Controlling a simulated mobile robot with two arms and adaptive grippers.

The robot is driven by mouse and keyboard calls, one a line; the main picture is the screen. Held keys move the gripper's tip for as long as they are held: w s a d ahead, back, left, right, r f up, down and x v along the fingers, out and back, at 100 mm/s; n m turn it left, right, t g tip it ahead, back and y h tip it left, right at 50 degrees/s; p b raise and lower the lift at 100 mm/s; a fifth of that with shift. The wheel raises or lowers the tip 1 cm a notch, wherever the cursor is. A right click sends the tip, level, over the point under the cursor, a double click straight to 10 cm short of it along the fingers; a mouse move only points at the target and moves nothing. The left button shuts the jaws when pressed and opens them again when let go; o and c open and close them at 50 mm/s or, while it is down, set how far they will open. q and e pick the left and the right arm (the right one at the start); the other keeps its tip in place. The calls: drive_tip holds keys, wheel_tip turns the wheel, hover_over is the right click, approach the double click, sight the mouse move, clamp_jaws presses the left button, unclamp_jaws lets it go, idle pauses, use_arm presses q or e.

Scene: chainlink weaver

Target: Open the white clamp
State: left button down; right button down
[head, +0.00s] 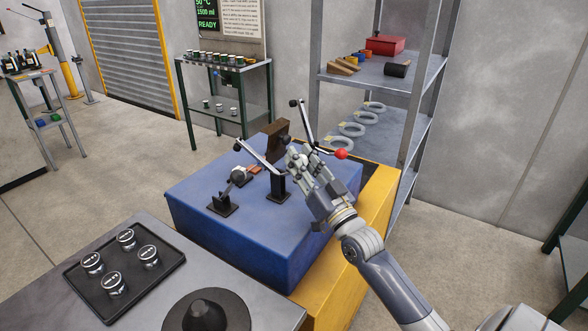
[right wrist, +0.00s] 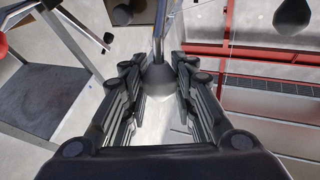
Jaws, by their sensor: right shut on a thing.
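On the blue bench (head: 300,262) stand clamp levers on black mounts. One has a pale metal bar (head: 262,159) with a dark knob at its left end. A black post (head: 278,188) stands under its right end. My right gripper (head: 294,158) is over the bench among the levers. In the right wrist view its fingers (right wrist: 158,88) are closed around a grey cone-shaped handle end (right wrist: 158,76) on a thin metal rod. I cannot tell from the head view which lever this handle belongs to, as the hand hides it. My left gripper is not in view.
Near the hand are a lever with a dark knob (head: 294,103), a red ball knob (head: 341,154) and a brown block (head: 278,135). A black tray (head: 128,298) of round tins and a dark disc (head: 240,310) lie front left. A metal shelf (head: 395,82) stands behind.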

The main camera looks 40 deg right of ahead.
drive_tip(key=shift+s+d+f+b, duration=0.1)
drive_tip(key=shift+s+f+b, duration=0.15)
drive_tip(key=shift+f, duration=0.35)
drive_tip(key=shift+s+d+f+b, duration=0.1)
drive_tip(key=shift+s+f+b, duration=0.15)
drive_tip(key=shift+f, duration=0.35)
drive_tip(key=shift+s+d+f+b, duration=0.15)
drive_tip(key=shift+s+f+b, duration=0.15)
drive_tip(key=shift+f+b, duration=0.4)
drive_tip(key=shift+s+f+m+t+h+b, duration=0.2)
drive_tip(key=shift+f+m+t+h+b, duration=0.2)
drive_tip(key=shift+f+m+t+b, duration=0.25)
drive_tip(key=shift+s+d+f+b, duration=0.1)
drive_tip(key=shift+s+f+b, duration=0.05)
drive_tip(key=shift+f+b, duration=0.5)
drive_tip(key=shift+f, duration=0.4)
drive_tip(key=c, duration=1.6)
unclamp_jaws()
drive_tip(key=shift+s, duration=0.1)
drive_tip(key=o, duration=0.3)
drive_tip(key=shift+d, duration=0.1)
drive_tip(key=shift+s+r, duration=0.1)
drive_tip(key=shift+r, duration=0.1)
